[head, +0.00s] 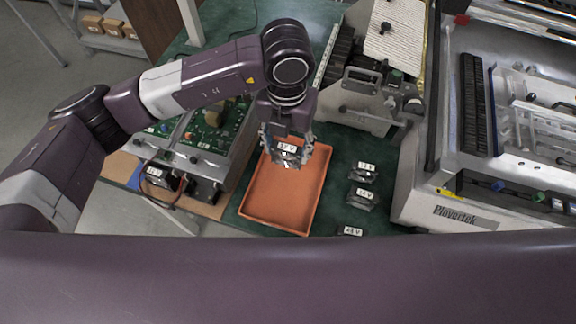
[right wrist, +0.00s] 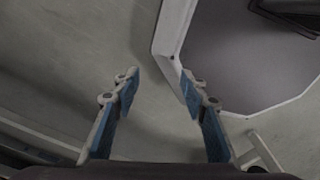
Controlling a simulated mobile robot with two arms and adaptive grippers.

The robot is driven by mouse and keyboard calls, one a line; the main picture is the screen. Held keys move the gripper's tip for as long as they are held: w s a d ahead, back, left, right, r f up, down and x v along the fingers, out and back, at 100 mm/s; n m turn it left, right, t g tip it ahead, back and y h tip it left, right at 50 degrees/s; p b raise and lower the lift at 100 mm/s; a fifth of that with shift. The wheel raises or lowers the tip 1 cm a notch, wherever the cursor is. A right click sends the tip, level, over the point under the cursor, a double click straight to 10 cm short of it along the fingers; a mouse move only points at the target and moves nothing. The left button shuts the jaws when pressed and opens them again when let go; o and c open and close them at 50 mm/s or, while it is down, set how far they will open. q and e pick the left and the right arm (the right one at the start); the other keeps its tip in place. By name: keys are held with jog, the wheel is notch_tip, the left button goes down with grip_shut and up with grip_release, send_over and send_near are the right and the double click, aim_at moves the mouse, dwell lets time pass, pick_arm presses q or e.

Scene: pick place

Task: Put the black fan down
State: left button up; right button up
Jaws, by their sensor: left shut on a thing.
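My left gripper (head: 286,147) points down over the far part of the orange tray (head: 309,208). It is shut on the black fan (head: 289,160), which has a white label on top. The fingers hide part of the fan, and I cannot tell whether it touches the tray floor. The rest of the tray looks empty. My right gripper (right wrist: 159,88) shows in the right wrist view, with its blue-padded fingers apart and nothing between them, above the grey floor.
Several similar labelled black parts, such as this one (head: 362,198), lie on the green table right of the tray. A green circuit board (head: 208,128) is at the left. A large grey machine (head: 470,215) stands at the right.

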aim_at(288, 163)
pick_arm(q)
notch_tip(288, 163, down, 7)
jog(key=shift+w+d+p, duration=0.1)
jog(key=shift+p, duration=0.45)
notch_tip(288, 163, down, 4)
jog(key=shift+r+p, duration=0.1)
jog(key=shift+p, duration=0.3)
jog(key=shift+f, duration=0.25)
jog(key=o, duration=0.9)
jog(key=shift+o, duration=0.6)
pick_arm(e)
jog(key=shift+w+d+r, duration=0.25)
jog(key=shift+w+r, duration=0.15)
jog(key=shift+r, duration=0.1)
jog(key=shift+w+d+r, duration=0.2)
jog(key=shift+w+r, duration=0.15)
jog(key=shift+r, duration=0.1)
jog(key=shift+d, duration=0.1)
pick_arm(q)
jog(key=shift+r, duration=0.1)
pick_arm(e)
jog(key=shift+d+r, duration=0.1)
